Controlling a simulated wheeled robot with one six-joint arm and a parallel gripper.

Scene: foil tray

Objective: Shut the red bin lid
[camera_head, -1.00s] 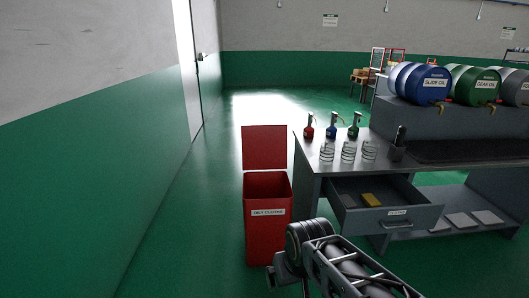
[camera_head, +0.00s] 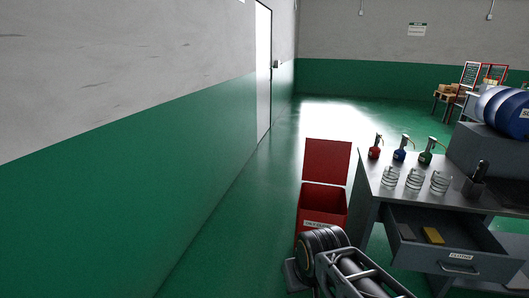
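The red bin (camera_head: 322,199) stands on the green floor, left of the metal bench. Its red lid (camera_head: 327,161) is open and stands upright at the back edge of the bin. A white label shows on the bin's front. My arm comes up from the bottom of the view, and its wrist (camera_head: 322,243) covers the lower front of the bin. My gripper is at the lower left end of the arm, partly cut off by the frame's bottom edge, and its fingers cannot be made out.
The bench (camera_head: 371,207) is close on the bin's right, with its drawer (camera_head: 459,264) pulled out. Small pump bottles (camera_head: 400,152) and wire holders (camera_head: 415,178) stand on it. A green and grey wall (camera_head: 130,170) runs along the left. The floor (camera_head: 235,240) between wall and bin is clear.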

